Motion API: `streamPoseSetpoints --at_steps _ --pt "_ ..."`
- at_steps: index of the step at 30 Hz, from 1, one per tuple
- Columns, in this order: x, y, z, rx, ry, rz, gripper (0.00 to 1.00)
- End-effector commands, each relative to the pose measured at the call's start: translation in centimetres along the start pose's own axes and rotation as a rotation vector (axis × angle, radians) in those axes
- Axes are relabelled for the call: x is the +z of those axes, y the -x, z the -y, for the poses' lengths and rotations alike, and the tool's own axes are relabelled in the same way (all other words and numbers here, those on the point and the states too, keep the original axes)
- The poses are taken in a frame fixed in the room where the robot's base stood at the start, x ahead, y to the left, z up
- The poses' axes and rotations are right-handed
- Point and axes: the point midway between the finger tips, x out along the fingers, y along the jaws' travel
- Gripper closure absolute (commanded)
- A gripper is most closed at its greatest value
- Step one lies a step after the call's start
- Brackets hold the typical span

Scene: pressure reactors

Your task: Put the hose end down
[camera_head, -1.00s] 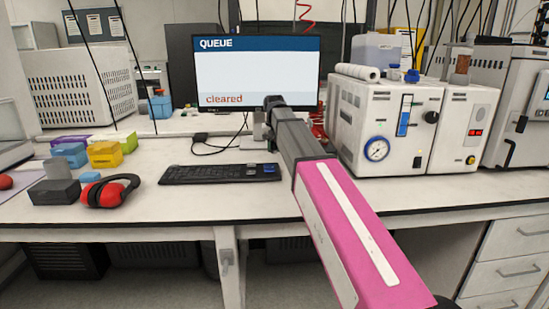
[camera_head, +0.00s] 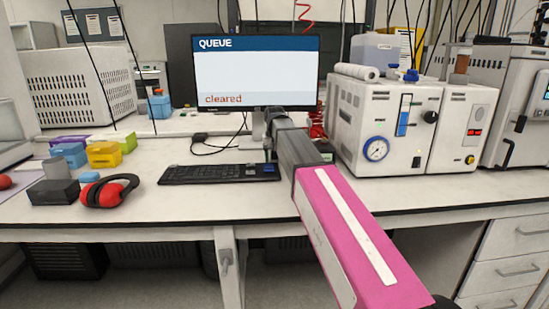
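My pink and grey arm reaches from the lower right toward the monitor's base. My gripper (camera_head: 275,117) is at the arm's far end, in front of the monitor stand above the back of the bench. Its fingers are hidden or too small to make out, so I cannot tell whether it holds anything. A red coiled hose (camera_head: 318,122) shows in part between the arm and the left white reactor unit. Another red coiled length (camera_head: 305,10) hangs at the top, above the monitor. No hose end can be made out clearly.
A monitor (camera_head: 255,75) reads "QUEUE" and "cleared". A black keyboard (camera_head: 220,173) lies left of the arm. The white reactor unit (camera_head: 345,135) with a gauge stands to the right. Red earmuffs (camera_head: 110,190) and several coloured boxes are at the left. The front right bench top is clear.

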Motion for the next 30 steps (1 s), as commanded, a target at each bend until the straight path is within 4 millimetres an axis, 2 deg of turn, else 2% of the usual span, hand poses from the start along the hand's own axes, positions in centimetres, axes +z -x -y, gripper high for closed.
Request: streamPoseSetpoints --at_steps 7,11,24,30 --pt "0.0 0.1 0.0 0.000 0.000 0.000 0.44" --pt "-0.1 1.0 0.0 0.000 0.000 -0.001 0.44" --pt "-0.1 8.8 0.0 0.000 0.000 -0.002 0.44" --pt "-0.1 11.3 0.0 0.000 0.000 0.000 0.44"
